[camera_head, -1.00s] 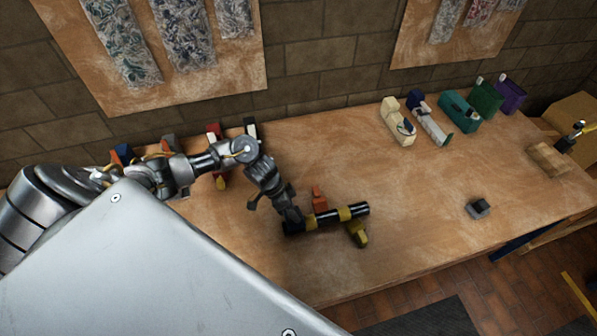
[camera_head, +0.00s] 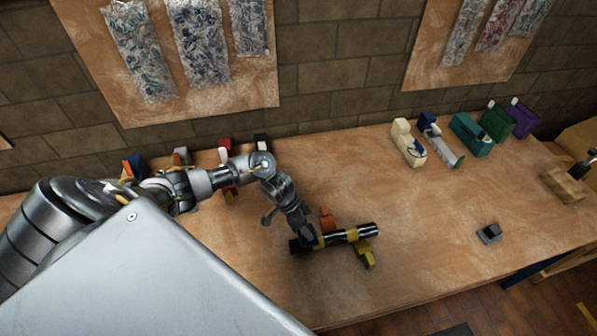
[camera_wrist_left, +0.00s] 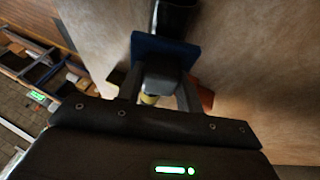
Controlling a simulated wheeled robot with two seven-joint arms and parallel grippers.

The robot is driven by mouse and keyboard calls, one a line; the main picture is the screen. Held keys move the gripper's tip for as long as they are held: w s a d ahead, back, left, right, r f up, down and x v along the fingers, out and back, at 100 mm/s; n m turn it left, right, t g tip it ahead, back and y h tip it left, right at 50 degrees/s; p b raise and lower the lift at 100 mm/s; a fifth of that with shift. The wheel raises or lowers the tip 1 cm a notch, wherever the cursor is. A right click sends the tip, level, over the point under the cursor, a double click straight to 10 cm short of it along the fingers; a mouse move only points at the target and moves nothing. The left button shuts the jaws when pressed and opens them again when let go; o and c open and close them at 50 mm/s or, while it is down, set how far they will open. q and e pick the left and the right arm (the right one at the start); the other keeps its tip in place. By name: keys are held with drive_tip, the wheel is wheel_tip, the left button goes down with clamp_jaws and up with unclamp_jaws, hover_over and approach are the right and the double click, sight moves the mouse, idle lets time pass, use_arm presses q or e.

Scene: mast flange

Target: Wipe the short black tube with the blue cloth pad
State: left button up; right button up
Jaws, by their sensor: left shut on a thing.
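The short black tube (camera_head: 364,232) has yellowish bands and lies across an orange support (camera_head: 327,218) and a yellow support (camera_head: 366,256) on the bench. My left gripper (camera_head: 308,238) is over the tube near its left end. In the left wrist view my left gripper (camera_wrist_left: 160,88) is shut on the dark grip of the blue cloth pad (camera_wrist_left: 166,47). The pad is against or very close to the dark tube (camera_wrist_left: 176,14); exact contact is hard to tell. In the head view the pad is mostly hidden by the fingers. My right gripper is not in view.
The wooden bench (camera_head: 430,205) is clear around the tube. A small dark grey block (camera_head: 489,233) lies at the right. Cream (camera_head: 406,146), teal (camera_head: 471,135) and other dispenser-like items stand at the back. Several coloured tools sit behind my left arm.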

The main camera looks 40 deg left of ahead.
use_arm(q)
drive_tip(key=shift+w+d+r, duration=0.15)
drive_tip(key=shift+w+d, duration=1.3)
drive_tip(key=shift+w, duration=0.25)
wheel_tip(320, 180, up, 6)
drive_tip(key=w+a, duration=0.1)
drive_tip(key=shift+a, duration=0.25)
drive_tip(key=shift+w, duration=0.1)
drive_tip(key=shift+w+a+r, duration=0.15)
drive_tip(key=shift+a+r, duration=0.05)
drive_tip(key=shift+r, duration=0.45)
drive_tip(key=shift+w+a+r, duration=0.15)
drive_tip(key=shift+r, duration=0.5)
